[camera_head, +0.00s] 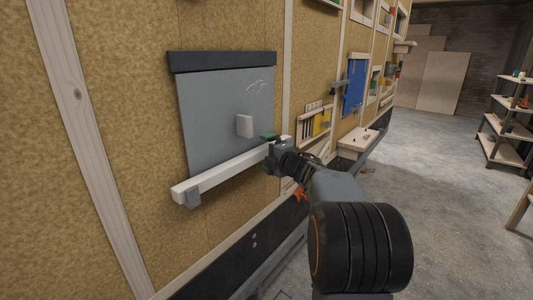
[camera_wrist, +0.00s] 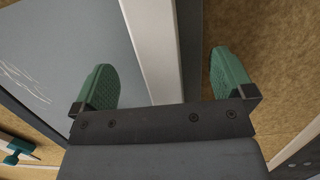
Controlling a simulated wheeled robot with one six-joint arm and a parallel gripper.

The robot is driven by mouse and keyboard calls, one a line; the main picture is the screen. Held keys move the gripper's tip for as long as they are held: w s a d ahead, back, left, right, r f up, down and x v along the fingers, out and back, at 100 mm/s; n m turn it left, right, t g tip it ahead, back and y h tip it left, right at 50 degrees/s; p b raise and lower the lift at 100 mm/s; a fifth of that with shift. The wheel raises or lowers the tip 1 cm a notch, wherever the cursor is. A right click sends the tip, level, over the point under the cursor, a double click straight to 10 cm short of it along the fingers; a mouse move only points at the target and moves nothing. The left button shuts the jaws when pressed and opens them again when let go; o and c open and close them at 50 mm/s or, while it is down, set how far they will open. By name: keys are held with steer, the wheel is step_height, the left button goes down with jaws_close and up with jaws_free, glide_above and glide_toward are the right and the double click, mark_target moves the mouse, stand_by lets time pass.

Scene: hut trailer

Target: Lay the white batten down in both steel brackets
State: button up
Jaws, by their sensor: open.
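The white batten (camera_head: 225,171) runs along the lower edge of a grey panel on the wall. Its left end is at a grey steel bracket (camera_head: 194,199), which shows against its front and underside. Its right end is at my gripper (camera_head: 273,141), which hides the second bracket, if it is there. In the wrist view my gripper (camera_wrist: 162,65) is open, with one green finger on each side of the batten (camera_wrist: 152,45) and a gap to each. A dark grey strip (camera_wrist: 190,40) lies along the batten's right side; I cannot tell whether it is bracket.
Further along the wall are a pale shelf (camera_head: 357,139) and a blue panel (camera_head: 354,86). The floor (camera_head: 440,190) at right is open, with a shelf rack beyond.

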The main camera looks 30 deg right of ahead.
steer(key=shift+s+d, duration=0.1)
steer(key=shift+s, duration=0.15)
steer(key=shift+s+d+f+b, duration=0.1)
steer(key=shift+s+d+b, duration=0.15)
steer(key=shift+s, duration=0.3)
steer(key=shift+s+d+f+b, duration=0.1)
steer(key=shift+s+d, duration=0.1)
steer(key=shift+s, duration=0.3)
steer(key=d+v, duration=0.1)
steer(key=v, duration=0.8)
steer(key=shift+w+d, duration=0.25)
steer(key=shift+d, duration=0.15)
